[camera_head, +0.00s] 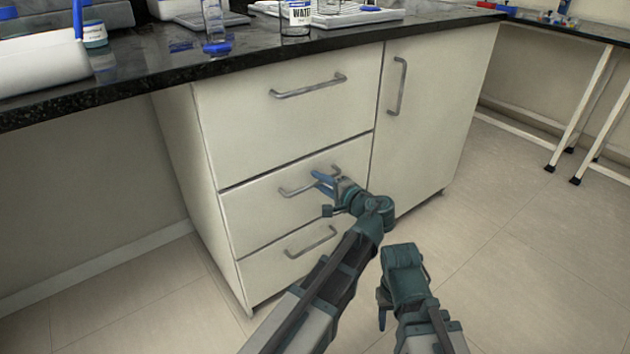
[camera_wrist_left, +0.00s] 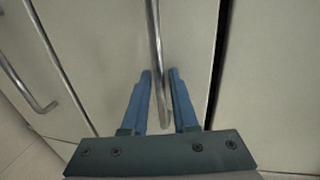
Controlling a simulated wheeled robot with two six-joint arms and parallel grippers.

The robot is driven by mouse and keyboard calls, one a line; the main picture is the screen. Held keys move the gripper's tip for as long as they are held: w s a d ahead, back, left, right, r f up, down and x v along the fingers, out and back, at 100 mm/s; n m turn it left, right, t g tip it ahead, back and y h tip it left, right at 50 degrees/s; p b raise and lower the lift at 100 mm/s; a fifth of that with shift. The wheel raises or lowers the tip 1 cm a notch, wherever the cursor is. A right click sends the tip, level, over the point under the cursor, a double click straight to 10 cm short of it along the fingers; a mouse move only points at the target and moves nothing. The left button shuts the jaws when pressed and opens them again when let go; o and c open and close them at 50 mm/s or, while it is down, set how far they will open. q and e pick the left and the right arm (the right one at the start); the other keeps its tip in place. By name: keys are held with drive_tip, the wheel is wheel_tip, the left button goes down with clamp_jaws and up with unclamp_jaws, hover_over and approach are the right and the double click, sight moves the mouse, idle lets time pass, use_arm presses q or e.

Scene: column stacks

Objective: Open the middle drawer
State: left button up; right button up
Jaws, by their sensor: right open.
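The middle drawer (camera_head: 255,210) of the pale cabinet is flush with the front, between the top and bottom drawers. Its curved metal handle (camera_head: 290,191) is partly hidden by my left gripper (camera_head: 326,182). In the left wrist view, the handle (camera_wrist_left: 155,40) runs between the two blue fingers of my left gripper (camera_wrist_left: 160,76). The fingers stand apart on either side of it, with small gaps showing. My right gripper (camera_head: 383,308) is low in front of the cabinet, away from the drawers, open; its fingers are partly hidden.
The top drawer handle (camera_head: 308,87) and bottom drawer handle (camera_head: 311,242) lie above and below. A cupboard door (camera_head: 425,110) is to the right. The dark worktop (camera_head: 250,58) overhangs the cabinet and bears labware. The floor (camera_head: 530,270) to the right is clear.

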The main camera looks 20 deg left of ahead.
use_arm(q)
drive_tip(key=shift+c, duration=0.2)
clamp_jaws()
idle(1.1)
